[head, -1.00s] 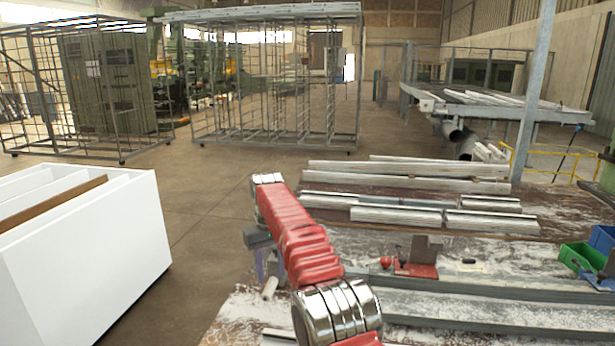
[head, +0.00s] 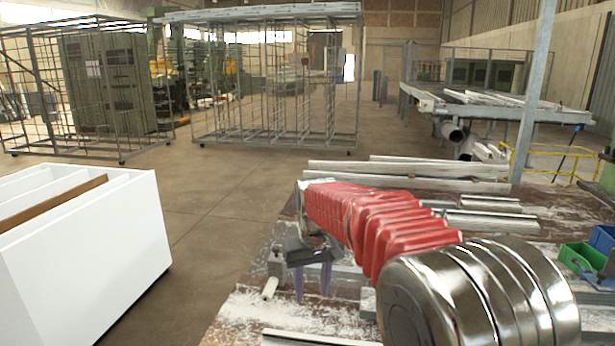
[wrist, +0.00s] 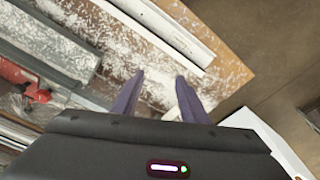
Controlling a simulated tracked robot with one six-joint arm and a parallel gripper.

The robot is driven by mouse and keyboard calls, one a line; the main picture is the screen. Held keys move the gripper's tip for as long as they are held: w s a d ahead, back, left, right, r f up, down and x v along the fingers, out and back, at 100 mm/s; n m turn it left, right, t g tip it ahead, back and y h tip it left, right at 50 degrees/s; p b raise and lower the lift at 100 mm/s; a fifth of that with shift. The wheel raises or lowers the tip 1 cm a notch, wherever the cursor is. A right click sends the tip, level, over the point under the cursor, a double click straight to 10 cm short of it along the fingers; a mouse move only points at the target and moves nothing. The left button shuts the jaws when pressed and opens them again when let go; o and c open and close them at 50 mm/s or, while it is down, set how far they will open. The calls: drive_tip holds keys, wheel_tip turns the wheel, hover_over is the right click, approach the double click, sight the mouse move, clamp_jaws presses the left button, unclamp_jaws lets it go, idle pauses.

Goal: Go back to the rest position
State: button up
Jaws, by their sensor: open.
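My gripper (head: 312,282) is at the left end of my red arm, over the left part of the workbench (head: 235,318), its purple fingers pointing down. In the wrist view my gripper (wrist: 160,82) has its two fingers spread apart, with nothing between them but the dusty, white-flecked bench top (wrist: 155,60). It is open and empty. My arm hides the middle of the bench in the head view. A red clamp part (wrist: 20,85) shows at the left of the wrist view.
Long pale profiles (head: 410,172) lie across the back of the bench. A white bin (head: 85,250) stands at the left on the floor. Green (head: 580,257) and blue (head: 602,240) boxes are at the right. Open floor (head: 210,200) lies between the bin and bench.

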drive_tip(key=s+d+r+m+t, duration=0.1)
drive_tip(key=s+d, duration=0.4)
drive_tip(key=s, duration=0.5)
drive_tip(key=s+d+r+m+t, duration=0.1)
drive_tip(key=s+d, duration=0.4)
drive_tip(key=s, duration=0.5)
drive_tip(key=s+d+r+m+t, duration=0.1)
drive_tip(key=s+d, duration=0.4)
drive_tip(key=s, duration=0.5)
drive_tip(key=shift+s+r+t, duration=0.15)
drive_tip(key=shift+s+t, duration=0.1)
drive_tip(key=shift+t, duration=0.35)
drive_tip(key=shift+a, duration=0.1)
drive_tip(key=shift+c, duration=0.4)
drive_tip(key=shift+c, duration=0.6)
